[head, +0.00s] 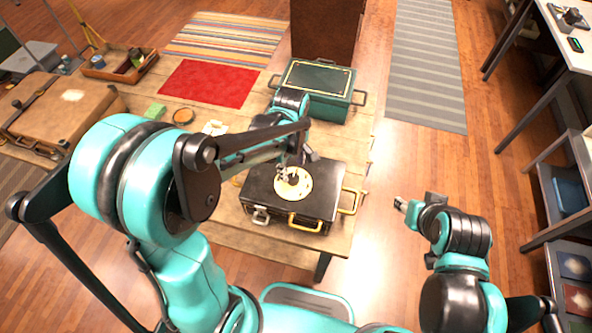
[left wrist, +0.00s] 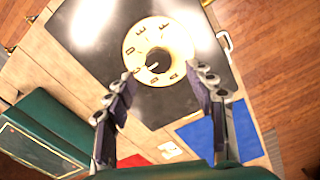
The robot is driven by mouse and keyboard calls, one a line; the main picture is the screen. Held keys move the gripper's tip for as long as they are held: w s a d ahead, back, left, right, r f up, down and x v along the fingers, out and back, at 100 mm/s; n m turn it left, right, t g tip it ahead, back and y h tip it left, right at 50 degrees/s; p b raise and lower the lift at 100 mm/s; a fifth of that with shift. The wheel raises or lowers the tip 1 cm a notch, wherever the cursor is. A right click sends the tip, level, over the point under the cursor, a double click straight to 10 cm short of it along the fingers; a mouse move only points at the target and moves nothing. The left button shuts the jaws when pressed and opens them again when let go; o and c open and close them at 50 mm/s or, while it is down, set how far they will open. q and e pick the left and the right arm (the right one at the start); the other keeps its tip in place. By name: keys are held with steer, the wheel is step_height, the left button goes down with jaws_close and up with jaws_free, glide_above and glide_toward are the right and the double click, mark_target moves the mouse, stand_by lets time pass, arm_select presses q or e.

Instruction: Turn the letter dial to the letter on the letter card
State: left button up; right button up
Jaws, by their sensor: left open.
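The letter dial (head: 296,186) is a cream disc with dark letters and a dark centre knob, set on top of a black case (head: 325,186). In the left wrist view the dial (left wrist: 177,38) lies ahead, between and beyond my left fingers. My left gripper (head: 284,172) is over the dial; its open, empty fingers (left wrist: 162,82) look apart from the knob (left wrist: 159,62). A small white card (head: 215,128) lies on the table; it also shows in the left wrist view (left wrist: 171,150), its marks too small to read. My right gripper (head: 402,205) is off the table's right side, its jaws unclear.
A green case (head: 318,78) stands behind the black case on the wooden table (head: 345,150). A tan case (head: 62,110) and a wooden tray (head: 115,70) are at the left. A blue flat thing (left wrist: 197,135) shows in the left wrist view.

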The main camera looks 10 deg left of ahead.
mark_target(293, 177)
arm_select(q)
steer(key=f+b, duration=0.1)
steer(key=f, duration=0.3)
steer(key=shift+w+f, duration=0.2)
steer(key=shift+s+f, duration=0.1)
steer(key=shift+f, duration=0.3)
steer(key=c, duration=1.2)
